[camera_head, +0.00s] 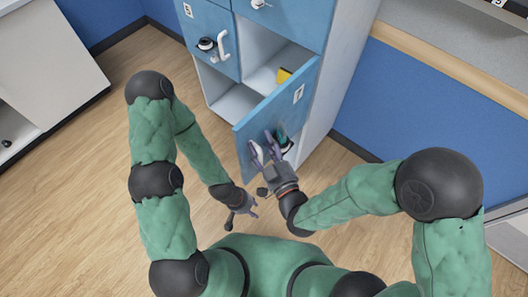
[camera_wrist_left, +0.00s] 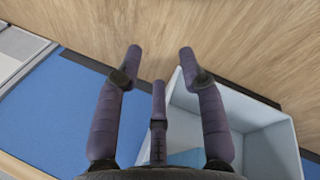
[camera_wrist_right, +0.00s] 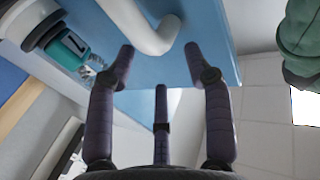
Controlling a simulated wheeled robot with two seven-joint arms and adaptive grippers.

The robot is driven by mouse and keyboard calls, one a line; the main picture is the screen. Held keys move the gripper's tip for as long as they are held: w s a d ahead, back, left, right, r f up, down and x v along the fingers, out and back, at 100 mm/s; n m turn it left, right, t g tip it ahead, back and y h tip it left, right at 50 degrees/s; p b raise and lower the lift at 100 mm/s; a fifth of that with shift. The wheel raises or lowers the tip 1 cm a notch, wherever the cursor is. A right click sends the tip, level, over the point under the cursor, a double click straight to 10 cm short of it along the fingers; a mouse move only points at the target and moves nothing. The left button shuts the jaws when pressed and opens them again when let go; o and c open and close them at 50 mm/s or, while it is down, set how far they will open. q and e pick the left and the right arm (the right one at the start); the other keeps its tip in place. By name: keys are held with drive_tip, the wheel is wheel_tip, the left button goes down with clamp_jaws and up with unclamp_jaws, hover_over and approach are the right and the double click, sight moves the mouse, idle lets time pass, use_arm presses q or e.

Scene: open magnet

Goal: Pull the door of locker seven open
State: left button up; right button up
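The blue door of locker seven (camera_head: 298,95) stands swung out from the locker, its compartment partly visible behind it. My right gripper (camera_head: 264,150) is at the outer face of the door, near its lower part. In the right wrist view its fingers (camera_wrist_right: 158,62) are spread, with the white curved handle (camera_wrist_right: 157,38) at the gap between them; I cannot tell whether they touch it. A lock with a teal tag (camera_wrist_right: 68,48) is beside the handle. My left gripper (camera_head: 241,203) hangs low, away from the door, with its fingers (camera_wrist_left: 160,65) spread and empty.
The locker door numbered five (camera_head: 205,35) is closed, up and left of door seven. A yellow object (camera_head: 284,75) shows in the opened compartment. A counter (camera_head: 460,65) stands to the right, a white cabinet (camera_head: 45,60) to the left. The wooden floor (camera_head: 85,180) is clear.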

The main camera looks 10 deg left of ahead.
drive_tip(key=shift+r, duration=1.95)
